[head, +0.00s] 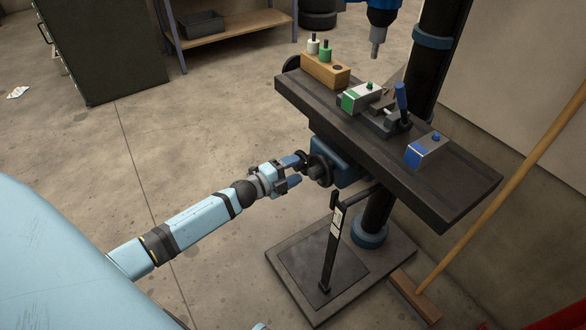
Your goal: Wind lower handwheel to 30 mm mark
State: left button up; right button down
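The lower handwheel (319,171) is a dark disc on the side of a blue housing (340,158) under the dark work table. A small dark knob (301,157) sticks out near its upper left edge. My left gripper (297,171) reaches in from the left, just in front of the wheel. Its two blue-tipped fingers are apart, the upper one close to the knob; I cannot tell whether it touches. A dark upright (332,245) with pale label patches stands below the table; its marks are too small to read. My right gripper is not in view.
The table (450,196) carries a wooden block with bottles (325,72), a green-marked block (361,97), a vise (392,113) and a blue-marked block (427,150). The black column (376,215) rises from the base plate (290,290). A broom (500,195) leans at right.

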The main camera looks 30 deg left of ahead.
pick_arm(q)
jog(key=shift+r, duration=0.2)
jog(key=shift+s+a, duration=0.15)
jog(key=shift+s, duration=0.2)
jog(key=p+v, duration=0.2)
jog(key=v, duration=1.1)
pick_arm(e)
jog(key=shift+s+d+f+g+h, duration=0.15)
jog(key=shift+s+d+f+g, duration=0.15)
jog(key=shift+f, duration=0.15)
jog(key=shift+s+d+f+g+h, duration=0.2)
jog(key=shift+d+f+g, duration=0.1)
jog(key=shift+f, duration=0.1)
